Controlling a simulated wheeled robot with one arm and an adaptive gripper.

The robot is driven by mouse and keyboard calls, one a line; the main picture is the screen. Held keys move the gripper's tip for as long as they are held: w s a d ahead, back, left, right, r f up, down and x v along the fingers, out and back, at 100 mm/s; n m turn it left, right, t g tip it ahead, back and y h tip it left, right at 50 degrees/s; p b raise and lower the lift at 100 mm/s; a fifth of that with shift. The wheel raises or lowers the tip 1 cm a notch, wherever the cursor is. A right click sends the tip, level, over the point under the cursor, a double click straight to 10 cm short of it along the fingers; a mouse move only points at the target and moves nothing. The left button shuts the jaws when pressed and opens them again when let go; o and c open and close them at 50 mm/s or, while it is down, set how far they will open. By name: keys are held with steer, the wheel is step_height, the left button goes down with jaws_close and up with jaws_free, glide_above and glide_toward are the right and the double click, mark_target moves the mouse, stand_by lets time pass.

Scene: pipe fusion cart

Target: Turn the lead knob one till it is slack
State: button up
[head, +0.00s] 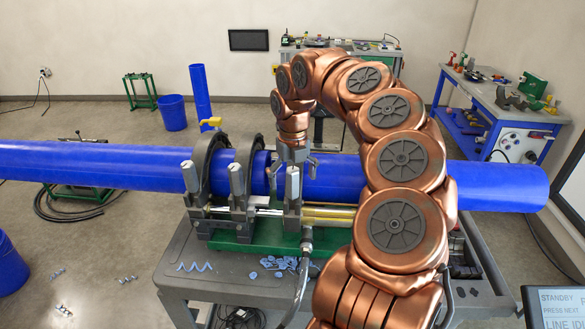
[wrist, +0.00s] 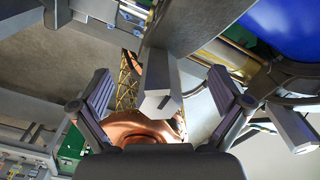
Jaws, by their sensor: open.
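My gripper (head: 296,161) is open above the right-hand grey knob (head: 292,186) of the clamp frame on the cart. In the wrist view my two ribbed fingers (wrist: 164,95) stand apart on either side of a long grey knob (wrist: 158,72). Gaps show on both sides and neither finger appears to touch it. Two more grey upright knobs, a middle one (head: 237,184) and a left one (head: 190,178), stand in front of the blue pipe (head: 110,163). No label shows which one is lead knob one.
The grey cart top (head: 225,270) carries blue shavings. Another grey knob (wrist: 292,128) shows close to my right finger in the wrist view. A blue workbench (head: 500,100) stands back right.

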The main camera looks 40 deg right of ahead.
mark_target(292, 169)
steer(key=shift+w+a+r, duration=0.1)
steer(key=shift+w+r, duration=0.05)
steer(key=shift+r, duration=2.8)
steer(key=shift+r, duration=0.15)
